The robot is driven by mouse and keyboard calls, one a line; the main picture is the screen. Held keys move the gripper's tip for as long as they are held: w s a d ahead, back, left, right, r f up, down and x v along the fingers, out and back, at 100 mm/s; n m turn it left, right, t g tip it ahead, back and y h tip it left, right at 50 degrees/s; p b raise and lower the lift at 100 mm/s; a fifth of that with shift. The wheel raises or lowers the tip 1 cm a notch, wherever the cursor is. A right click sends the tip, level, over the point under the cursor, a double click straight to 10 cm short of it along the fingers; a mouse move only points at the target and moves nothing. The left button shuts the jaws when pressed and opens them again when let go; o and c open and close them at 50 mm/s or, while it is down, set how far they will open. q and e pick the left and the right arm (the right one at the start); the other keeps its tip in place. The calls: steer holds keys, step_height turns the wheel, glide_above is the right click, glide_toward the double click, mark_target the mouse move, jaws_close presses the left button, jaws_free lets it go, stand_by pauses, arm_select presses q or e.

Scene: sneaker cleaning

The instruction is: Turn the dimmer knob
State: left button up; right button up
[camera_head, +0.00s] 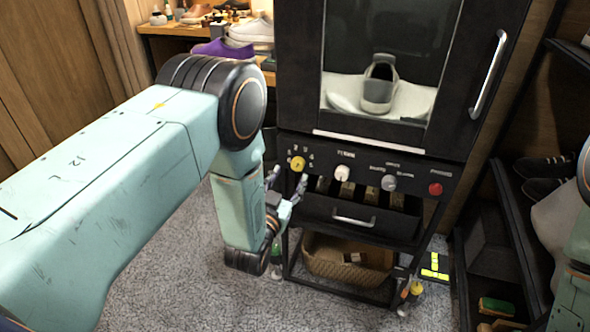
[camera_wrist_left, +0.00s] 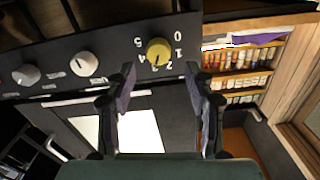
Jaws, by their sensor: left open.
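The yellow knob (camera_head: 297,163), ringed by numbers, is at the left end of the black control panel (camera_head: 320,158) below the cabinet's glass door. I take it for the dimmer knob, but I cannot read its label. It also shows in the left wrist view (camera_wrist_left: 158,52), just beyond the fingertips. My left gripper (camera_head: 288,181) is open and empty, in front of and slightly below the knob. In the left wrist view, its two fingers (camera_wrist_left: 159,80) are spread to either side below the knob, apparently not touching it. My right gripper is not in view.
A white knob (camera_head: 342,173), a grey knob (camera_head: 389,183) and a red button (camera_head: 435,189) share the panel. A drawer handle (camera_head: 353,221) and a wicker basket (camera_head: 340,262) are below. A dark shoe rack (camera_head: 500,215) stands right.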

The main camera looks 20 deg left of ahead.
mark_target(297, 166)
arm_select(q)
steer(key=w, duration=0.2)
steer(key=w+b, duration=0.1)
steer(key=shift+w+d, duration=0.25)
steer(key=shift+w, duration=0.15)
steer(key=shift+w+a, duration=0.1)
steer(key=shift+w, duration=0.45)
steer(key=shift+c, duration=0.7)
jaws_close()
